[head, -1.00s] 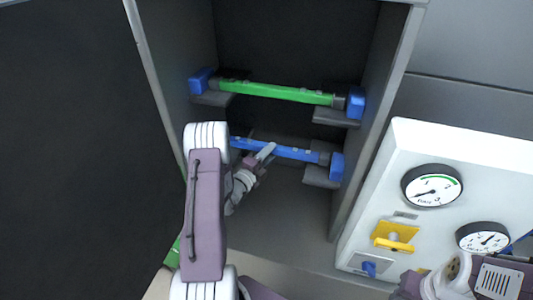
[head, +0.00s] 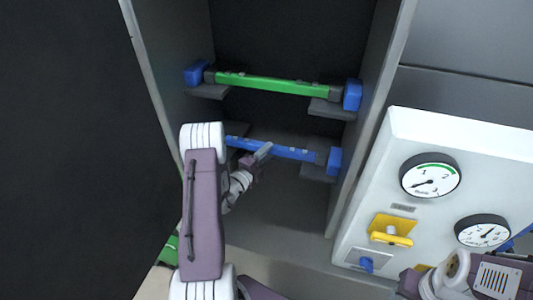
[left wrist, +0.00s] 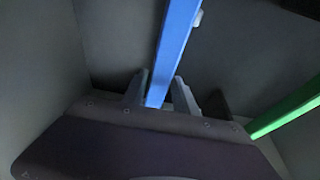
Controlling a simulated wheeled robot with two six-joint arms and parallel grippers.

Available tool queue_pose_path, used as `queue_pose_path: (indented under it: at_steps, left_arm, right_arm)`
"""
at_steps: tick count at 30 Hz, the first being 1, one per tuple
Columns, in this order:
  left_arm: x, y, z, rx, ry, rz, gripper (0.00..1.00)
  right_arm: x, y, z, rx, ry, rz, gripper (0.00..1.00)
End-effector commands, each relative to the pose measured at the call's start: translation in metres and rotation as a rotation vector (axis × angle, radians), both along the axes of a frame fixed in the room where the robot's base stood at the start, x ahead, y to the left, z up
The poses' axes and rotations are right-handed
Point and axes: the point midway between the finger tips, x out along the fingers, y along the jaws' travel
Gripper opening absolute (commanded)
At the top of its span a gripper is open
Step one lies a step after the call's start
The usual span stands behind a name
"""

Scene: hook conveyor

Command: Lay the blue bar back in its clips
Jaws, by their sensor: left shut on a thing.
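The blue bar (head: 285,152) spans the lower level of the open cabinet, below a green bar (head: 272,85). My left gripper (head: 262,153) is shut on the blue bar near its middle. In the left wrist view, the blue bar (left wrist: 178,40) runs between the two fingers (left wrist: 160,95). The bar's grey right end is close to the blue clip block (head: 334,161) above a grey ledge (head: 317,172); I cannot tell whether it is seated. My right gripper's fingers are out of view.
The green bar lies across the upper level between two blue end blocks (head: 196,74). Cabinet side walls (head: 372,100) bound the space on both sides. A white panel (head: 400,130) with gauges and a yellow switch (head: 391,228) stands at the right.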

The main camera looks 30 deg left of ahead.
Motion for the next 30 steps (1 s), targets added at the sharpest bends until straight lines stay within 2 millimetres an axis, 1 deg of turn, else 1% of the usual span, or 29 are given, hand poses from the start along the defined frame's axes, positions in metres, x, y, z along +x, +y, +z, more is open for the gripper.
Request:
queue_pose_path:
  at_steps: [3,4,6,14,17,20,25,27,30]
  left_arm:
    - [0.0,0.0,-0.001,0.001,-0.003,0.0,0.0]
    - [0.0,0.0,0.0,0.001,-0.004,0.0,0.42]
    - [0.0,0.0,0.0,0.001,-0.003,0.0,0.6]
    - [0.0,0.0,-0.002,-0.001,0.002,0.0,0.6]
    - [-0.005,0.001,-0.003,0.0,0.002,0.002,0.6]
    - [-0.023,0.003,-0.004,-0.002,0.002,0.005,0.6]
    - [-0.062,0.006,-0.004,-0.001,0.001,0.006,0.6]
    - [-0.074,0.007,-0.003,-0.001,-0.001,0.006,0.6]
    - [-0.086,0.007,-0.002,0.001,-0.001,0.003,0.6]
  right_arm:
    - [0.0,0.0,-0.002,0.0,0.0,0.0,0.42]
    - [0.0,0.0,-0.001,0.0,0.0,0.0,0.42]
    - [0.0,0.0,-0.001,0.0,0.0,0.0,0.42]
    - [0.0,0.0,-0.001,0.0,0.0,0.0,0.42]
    - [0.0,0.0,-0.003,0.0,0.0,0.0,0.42]
    - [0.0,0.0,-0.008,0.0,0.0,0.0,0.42]
    - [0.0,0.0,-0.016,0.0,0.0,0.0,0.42]
    - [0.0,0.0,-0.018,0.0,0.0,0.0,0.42]
    - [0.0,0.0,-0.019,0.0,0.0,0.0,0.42]
